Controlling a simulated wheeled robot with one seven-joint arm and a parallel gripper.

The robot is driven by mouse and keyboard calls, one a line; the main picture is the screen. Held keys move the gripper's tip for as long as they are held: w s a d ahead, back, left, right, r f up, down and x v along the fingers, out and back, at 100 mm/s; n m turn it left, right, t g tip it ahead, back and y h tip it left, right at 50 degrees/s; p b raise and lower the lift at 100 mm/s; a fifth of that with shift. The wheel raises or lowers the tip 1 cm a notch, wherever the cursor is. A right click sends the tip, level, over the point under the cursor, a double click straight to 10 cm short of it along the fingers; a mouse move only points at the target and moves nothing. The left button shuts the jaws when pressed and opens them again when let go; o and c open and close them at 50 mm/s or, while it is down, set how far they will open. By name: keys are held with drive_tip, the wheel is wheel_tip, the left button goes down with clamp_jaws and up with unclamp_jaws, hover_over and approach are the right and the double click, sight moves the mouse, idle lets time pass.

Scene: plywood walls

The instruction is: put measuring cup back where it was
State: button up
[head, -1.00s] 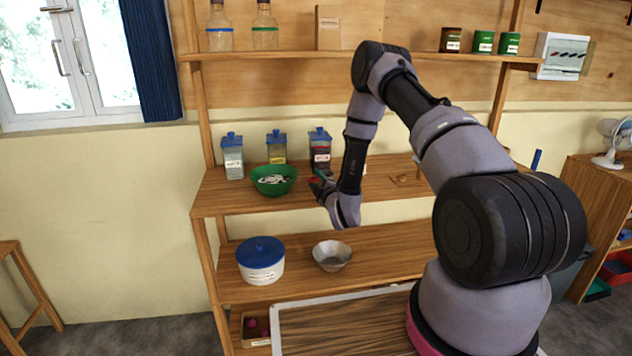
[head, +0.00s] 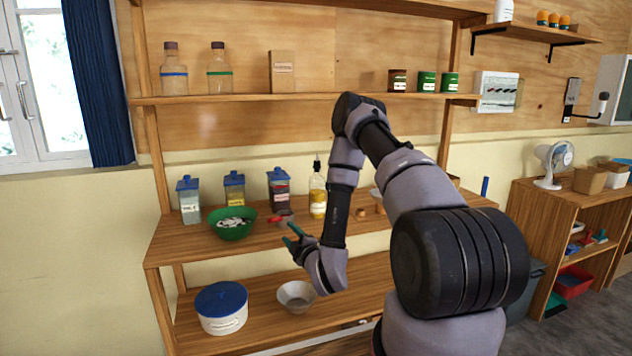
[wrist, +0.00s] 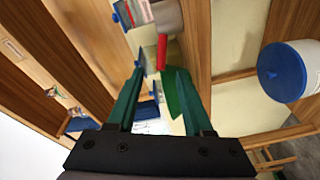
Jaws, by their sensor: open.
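The measuring cup, small and grey (head: 287,217) with a red handle (head: 275,219), sits on the middle wooden shelf, just right of the green bowl (head: 232,230). In the wrist view its red handle (wrist: 161,52) and grey cup (wrist: 168,17) show beyond my fingers. My gripper (head: 291,235) is open and empty, in front of the shelf and apart from the cup. Its two green fingers (wrist: 160,75) are spread in the wrist view, with the green bowl (wrist: 184,98) partly hidden behind one finger.
Three blue-lidded jars (head: 234,192) stand behind the bowl, and an oil bottle (head: 318,192) stands right of them. On the shelf below are a white pot with a blue lid (head: 222,309) and a grey bowl (head: 296,296). Bottles (head: 174,72) and tins (head: 427,82) stand above.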

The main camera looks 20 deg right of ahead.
drive_tip(key=w+d+r+m+g+h, duration=0.15)
drive_tip(key=r+m, duration=0.25)
drive_tip(key=r, duration=0.4)
drive_tip(key=d+r+m+g+h, duration=0.1)
drive_tip(key=d+r+m, duration=0.2)
drive_tip(key=r, duration=0.5)
drive_tip(key=w+d+r+m+g+h, duration=0.1)
drive_tip(key=d+r+m+g, duration=0.2)
drive_tip(key=r, duration=0.5)
drive_tip(key=s+a+r+m+g, duration=0.1)
drive_tip(key=s+r+m, duration=0.2)
drive_tip(key=s, duration=0.7)
drive_tip(key=s+a+r+m+g+y, duration=0.1)
drive_tip(key=s+r, duration=0.4)
drive_tip(key=s, duration=0.6)
drive_tip(key=s+r+m+g+y, duration=0.1)
drive_tip(key=s+r+m+g, duration=0.2)
drive_tip(key=s, duration=0.7)
wheel_tip(320, 180, up, 2)
drive_tip(key=m, duration=0.3)
drive_tip(key=shift+s+a, duration=0.2)
drive_tip(key=shift+a, duration=0.2)
drive_tip(key=shift+r, duration=0.1)
